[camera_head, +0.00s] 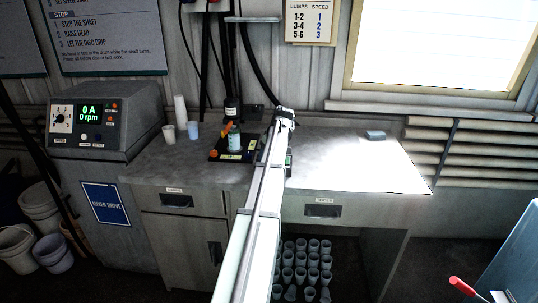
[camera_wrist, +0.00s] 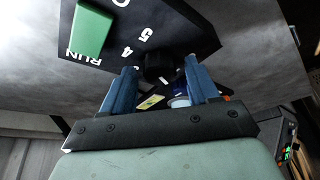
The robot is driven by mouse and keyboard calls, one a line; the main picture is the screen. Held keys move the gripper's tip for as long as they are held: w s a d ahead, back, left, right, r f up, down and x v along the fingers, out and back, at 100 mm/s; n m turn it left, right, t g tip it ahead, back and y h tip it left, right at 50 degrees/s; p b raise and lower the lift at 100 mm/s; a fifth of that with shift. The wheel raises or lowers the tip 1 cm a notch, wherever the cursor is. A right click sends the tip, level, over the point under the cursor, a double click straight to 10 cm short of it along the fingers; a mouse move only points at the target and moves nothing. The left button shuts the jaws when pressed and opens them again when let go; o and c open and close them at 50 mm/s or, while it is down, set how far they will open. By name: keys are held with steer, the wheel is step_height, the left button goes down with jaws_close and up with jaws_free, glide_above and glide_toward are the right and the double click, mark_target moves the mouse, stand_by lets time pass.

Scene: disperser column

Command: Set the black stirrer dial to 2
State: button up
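The black stirrer dial (camera_wrist: 158,67) is in the wrist view, a dark round knob on a black panel (camera_wrist: 190,28). White marks 4, 5 and RUN are beside it, with part of another numeral at the top edge. The dial's pointer and setting cannot be made out. My gripper (camera_wrist: 160,76) is open, its two blue fingers apart with the dial near and between their tips. I see gaps on both sides; no contact shows. A green block (camera_wrist: 92,30) is on the panel. In the head view my arm hides the gripper and the dial.
The bench (camera_head: 335,163) holds a black stand base (camera_head: 217,156) with a blue-white vessel (camera_head: 234,140) close to my arm. A control box (camera_head: 105,120) reading 0 A, 0 rpm and cups (camera_head: 181,112) stand left. The bench is mostly clear at right, with a small grey block (camera_head: 375,135).

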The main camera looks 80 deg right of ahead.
steer(key=c, duration=1)
steer(key=shift+o, duration=0.2)
steer(key=m+g+h, duration=0.1)
steer(key=m, duration=0.2)
steer(key=shift+w+a+m, duration=0.1)
steer(key=shift+m, duration=0.2)
steer(key=shift+w+m+g+h, duration=0.15)
steer(key=shift+m+g, duration=0.25)
steer(key=shift+m, duration=0.55)
steer(key=shift+s+m+g+h, duration=0.15)
steer(key=shift+m+g, duration=0.25)
steer(key=shift+m, duration=0.55)
steer(key=shift+w, duration=0.1)
steer(key=o, duration=1)
steer(key=shift+o, duration=0.2)
